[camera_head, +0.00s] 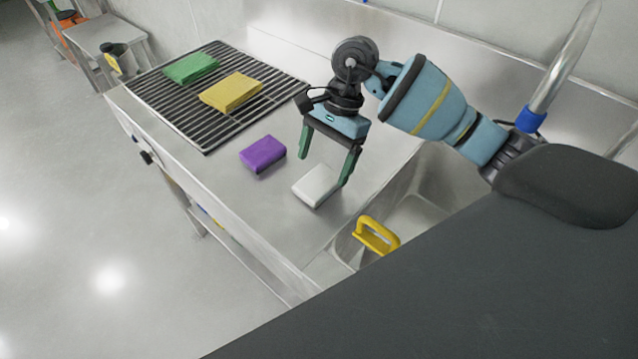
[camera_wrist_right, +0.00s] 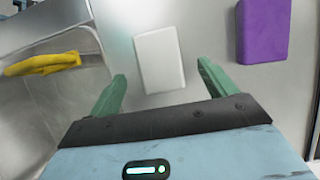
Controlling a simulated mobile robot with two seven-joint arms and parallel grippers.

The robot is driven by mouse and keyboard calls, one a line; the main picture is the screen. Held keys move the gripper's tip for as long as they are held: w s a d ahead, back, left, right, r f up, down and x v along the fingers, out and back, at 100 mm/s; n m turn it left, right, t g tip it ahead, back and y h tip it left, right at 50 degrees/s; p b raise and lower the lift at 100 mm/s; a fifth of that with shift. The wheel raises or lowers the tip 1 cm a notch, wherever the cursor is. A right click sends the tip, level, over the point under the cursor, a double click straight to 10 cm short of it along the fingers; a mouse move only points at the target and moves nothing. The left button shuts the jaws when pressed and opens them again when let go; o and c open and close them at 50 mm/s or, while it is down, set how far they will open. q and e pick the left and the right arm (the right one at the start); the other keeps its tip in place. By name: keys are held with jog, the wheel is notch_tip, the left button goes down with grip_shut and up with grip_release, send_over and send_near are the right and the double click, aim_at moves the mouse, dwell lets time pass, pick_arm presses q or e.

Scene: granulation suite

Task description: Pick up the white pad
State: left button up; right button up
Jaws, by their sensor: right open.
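The white pad (camera_head: 316,185) lies flat on the steel counter, close to the sink's edge. My right gripper (camera_head: 325,172) is open and empty above the counter, with its green fingers pointing down near the pad. In the right wrist view the white pad (camera_wrist_right: 159,59) lies ahead of the gap between the two open fingertips (camera_wrist_right: 161,77). I cannot tell the exact height of the fingertips over the counter. My left gripper is not in view.
A purple pad (camera_head: 262,154) lies left of the white one. A yellow pad (camera_head: 231,93) and a green pad (camera_head: 191,68) lie on a black wire rack (camera_head: 203,135). A yellow handled thing (camera_head: 376,236) is at the sink (camera_head: 428,190). A steel wall backs the counter.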

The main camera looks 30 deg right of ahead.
aim_at(319, 180)
jog(key=x, duration=0.3)
jog(key=shift+f+p, duration=0.3)
jog(key=shift+f, duration=0.1)
jog(key=shift+a+f, duration=0.1)
jog(key=shift+s+f, duration=0.1)
jog(key=shift+f, duration=0.15)
dwell(0.4)
jog(key=shift+c, duration=0.3)
jog(key=c, duration=1)
jog(key=shift+r, duration=0.15)
jog(key=shift+c, duration=0.2)
